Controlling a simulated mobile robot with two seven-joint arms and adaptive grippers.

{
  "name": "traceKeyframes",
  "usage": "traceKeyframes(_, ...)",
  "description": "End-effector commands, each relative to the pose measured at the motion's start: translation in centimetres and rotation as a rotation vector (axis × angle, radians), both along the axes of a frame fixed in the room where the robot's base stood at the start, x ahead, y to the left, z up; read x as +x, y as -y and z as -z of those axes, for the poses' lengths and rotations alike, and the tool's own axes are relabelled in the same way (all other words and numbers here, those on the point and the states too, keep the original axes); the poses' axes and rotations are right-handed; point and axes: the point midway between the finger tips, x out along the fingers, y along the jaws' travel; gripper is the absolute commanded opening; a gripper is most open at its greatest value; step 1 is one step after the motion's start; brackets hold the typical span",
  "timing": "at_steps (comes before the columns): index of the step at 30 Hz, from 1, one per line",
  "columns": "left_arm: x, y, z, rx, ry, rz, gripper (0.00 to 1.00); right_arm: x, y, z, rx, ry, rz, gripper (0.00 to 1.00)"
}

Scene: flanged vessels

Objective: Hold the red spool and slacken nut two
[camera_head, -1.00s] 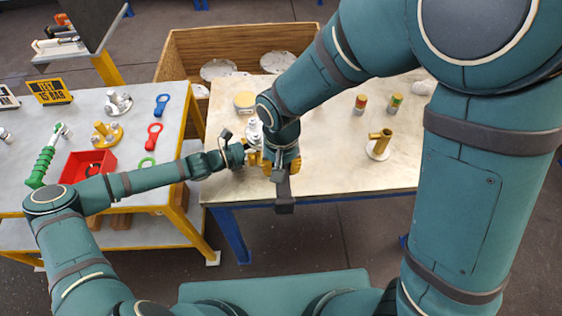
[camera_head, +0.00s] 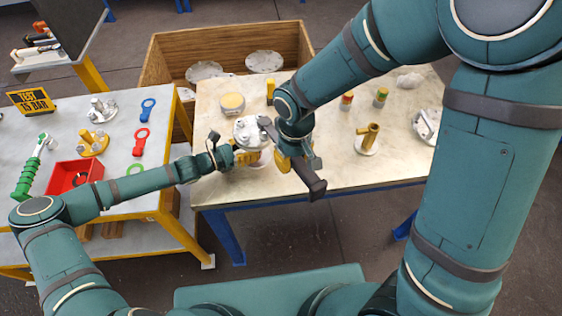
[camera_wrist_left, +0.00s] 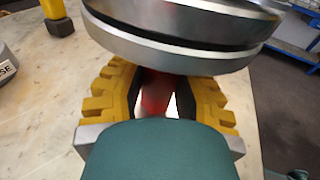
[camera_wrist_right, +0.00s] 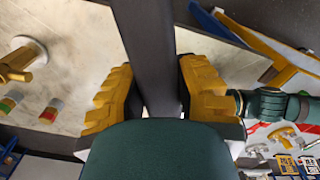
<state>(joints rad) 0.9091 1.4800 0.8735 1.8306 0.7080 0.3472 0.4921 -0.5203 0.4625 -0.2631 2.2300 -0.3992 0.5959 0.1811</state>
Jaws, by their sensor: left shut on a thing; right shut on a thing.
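The flanged vessel (camera_head: 250,128) stands near the front left of the pale table, with a bolted steel flange on top. In the left wrist view two steel discs (camera_wrist_left: 180,35) show above the red spool (camera_wrist_left: 155,94). My left gripper (camera_head: 243,157), also in the left wrist view (camera_wrist_left: 155,100), is shut around the spool below the discs. My right gripper (camera_head: 294,160) is shut on a dark bar-like tool handle (camera_head: 314,184), just right of the vessel. The handle also runs between the fingers in the right wrist view (camera_wrist_right: 148,55). The tool's working end and nut two cannot be made out.
A brass fitting (camera_head: 367,139), small coloured cylinders (camera_head: 381,97) and a grey metal part (camera_head: 425,124) stand right on the table. A yellow-topped round tin (camera_head: 232,103) is behind the vessel. The left bench holds a red tray (camera_head: 75,173) and coloured wrenches (camera_head: 141,141).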

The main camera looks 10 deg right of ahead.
Motion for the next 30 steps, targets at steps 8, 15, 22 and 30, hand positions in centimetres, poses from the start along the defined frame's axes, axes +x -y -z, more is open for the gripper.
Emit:
traceKeyframes(8,0.0,0.0,0.0,0.000,-0.001,0.001,0.05,0.4,0.6,-0.2,0.001,0.002,-0.063,0.00)
traceKeyframes(15,0.0,0.0,0.0,0.000,-0.001,0.001,0.05,0.4,0.6,-2.4,0.002,0.005,-0.060,0.00)
traceKeyframes(22,0.0,0.0,0.0,0.000,-0.001,0.001,0.05,0.4,0.6,-4.5,0.001,0.003,-0.059,0.00)
traceKeyframes(30,0.0,0.0,0.0,0.000,-0.001,0.001,0.05,0.3,0.6,-5.1,0.000,0.001,-0.059,0.00)
